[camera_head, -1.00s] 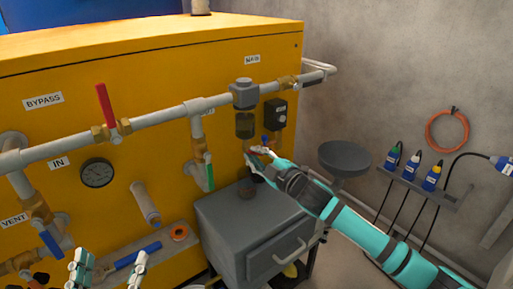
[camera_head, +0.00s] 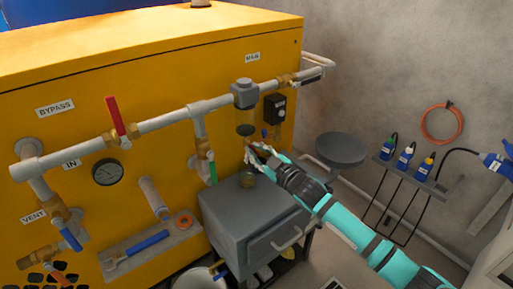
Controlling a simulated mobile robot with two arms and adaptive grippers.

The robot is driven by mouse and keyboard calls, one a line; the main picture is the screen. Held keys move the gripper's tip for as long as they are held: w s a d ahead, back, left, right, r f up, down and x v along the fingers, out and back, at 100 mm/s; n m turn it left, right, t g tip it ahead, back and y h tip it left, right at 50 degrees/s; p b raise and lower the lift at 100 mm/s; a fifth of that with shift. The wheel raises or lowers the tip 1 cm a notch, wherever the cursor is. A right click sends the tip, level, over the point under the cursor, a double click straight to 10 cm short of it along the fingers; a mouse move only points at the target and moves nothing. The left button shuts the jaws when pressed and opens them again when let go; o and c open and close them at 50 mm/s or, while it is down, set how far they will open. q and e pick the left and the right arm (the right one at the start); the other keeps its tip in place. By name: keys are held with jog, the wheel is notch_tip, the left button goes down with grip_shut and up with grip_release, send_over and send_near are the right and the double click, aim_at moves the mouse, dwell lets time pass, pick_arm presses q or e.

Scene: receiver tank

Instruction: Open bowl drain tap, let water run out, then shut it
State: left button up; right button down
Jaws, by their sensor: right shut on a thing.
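The filter bowl (camera_head: 246,116) hangs under a grey head (camera_head: 245,92) on the white pipe. Its upper part looks clear, with a dark band (camera_head: 246,130) low down. My right gripper (camera_head: 256,153) is just below the bowl, shut on the bowl drain tap, which its fingers mostly hide. I cannot tell the tap's angle. A small jar (camera_head: 247,180) stands on the grey cabinet below the gripper, with some yellowish-brown content or tint in it. My left gripper is not in view.
The grey cabinet (camera_head: 240,222) stands against the yellow housing (camera_head: 180,80). A red-handled bypass valve (camera_head: 115,116), a blue vent handle (camera_head: 71,239) and a green handle (camera_head: 213,172) are on the pipework. A round grey stool-like disc (camera_head: 341,149) is to the right.

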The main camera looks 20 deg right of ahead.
dwell(0.6)
jog(key=c, duration=1.4)
grip_release()
jog(key=v, duration=1.2)
